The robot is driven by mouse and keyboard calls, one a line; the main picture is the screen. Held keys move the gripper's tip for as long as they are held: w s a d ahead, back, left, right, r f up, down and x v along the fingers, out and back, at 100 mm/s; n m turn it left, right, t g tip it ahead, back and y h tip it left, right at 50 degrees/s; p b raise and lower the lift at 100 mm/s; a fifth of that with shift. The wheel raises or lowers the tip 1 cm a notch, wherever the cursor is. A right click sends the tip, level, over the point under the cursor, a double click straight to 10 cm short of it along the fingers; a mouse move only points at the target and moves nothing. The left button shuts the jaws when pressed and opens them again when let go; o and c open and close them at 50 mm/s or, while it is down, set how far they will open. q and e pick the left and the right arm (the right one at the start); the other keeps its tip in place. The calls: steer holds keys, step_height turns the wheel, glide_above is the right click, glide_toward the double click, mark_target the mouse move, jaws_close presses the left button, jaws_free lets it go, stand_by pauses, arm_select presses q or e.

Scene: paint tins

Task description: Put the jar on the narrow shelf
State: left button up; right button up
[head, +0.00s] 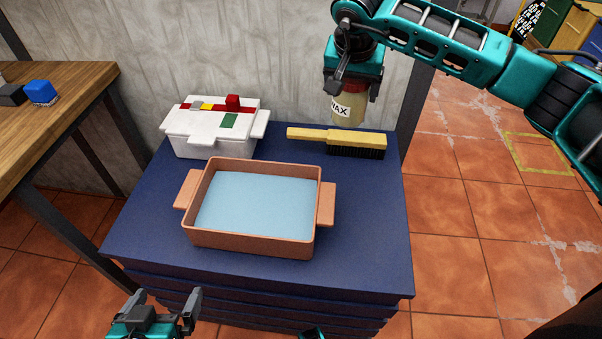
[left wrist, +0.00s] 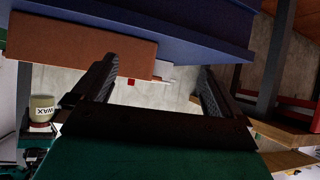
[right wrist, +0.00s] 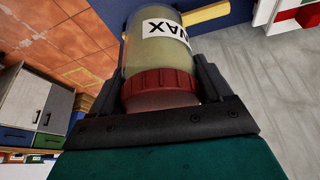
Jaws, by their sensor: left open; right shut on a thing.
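The jar (head: 347,110) is pale yellow with a red lid and a white "WAX" label. My right gripper (head: 354,88) is shut on it around the lid, from above, and the jar hangs upright near the back right of the blue cabinet top, behind the brush. In the right wrist view the jar (right wrist: 158,55) sits between the fingers. The jar (left wrist: 42,108) also shows at the left of the left wrist view. My left gripper (head: 163,300) is open and empty in front of the cabinet. I cannot make out a narrow shelf.
The blue cabinet (head: 365,230) carries a terracotta tub (head: 255,243) with pale blue inside, a white box (head: 205,146) with coloured pieces on it, and a yellow-handled brush (head: 310,134).

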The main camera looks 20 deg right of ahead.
step_height(320, 180, down, 20)
steer(key=b, duration=0.4)
steer(key=shift+b, duration=0.4)
arm_select(q)
steer(key=f, duration=0.1)
steer(key=d+f, duration=0.1)
steer(key=f, duration=0.1)
steer(key=shift+d, duration=0.2)
arm_select(e)
steer(key=shift+r, duration=0.1)
steer(key=o, duration=0.8)
steer(key=shift+f, duration=0.2)
steer(key=shift+c, duration=0.2)
steer(key=o, duration=0.4)
arm_select(q)
steer(key=shift+w, duration=0.1)
